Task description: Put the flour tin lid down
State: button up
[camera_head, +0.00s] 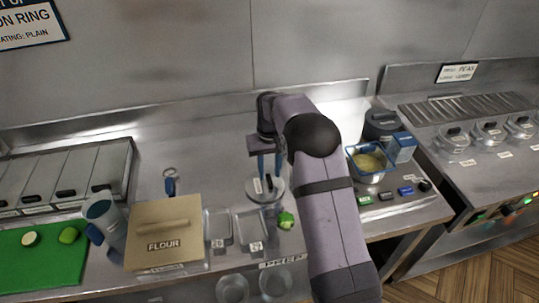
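The flour tin (154,268) stands at the front left of the steel counter, marked FLOUR. A flat beige square lid (185,211) with a bar handle covers its top; I cannot tell how closely it is seated. My gripper (269,178) is well to the right of the tin, pointing down, apart from this lid. Its blue fingers are at a round metal lidded pot (265,195) with a dark handle. Whether they touch or grip that handle is too small to tell.
Two small metal trays (250,229) and a green pepper (286,220) lie right of the tin. A blue-rimmed basket (368,160) is right. Bare counter (215,180) lies behind the trays.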

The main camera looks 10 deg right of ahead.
aim_at(270, 180)
notch_tip(270, 180, up, 9)
jog(key=b, duration=0.1)
jog(key=shift+b, duration=0.35)
jog(key=shift+s+r, duration=0.15)
jog(key=s+f, duration=0.3)
jog(key=s, duration=1.2)
jog(key=s+f, duration=0.4)
jog(key=s, duration=1.1)
jog(key=shift+d, duration=0.2)
jog(key=shift+s+r, duration=0.1)
notch_tip(270, 180, up, 10)
jog(key=p, duration=1)
notch_tip(270, 180, down, 48)
jog(key=b, duration=4.7)
jog(key=shift+b, duration=0.4)
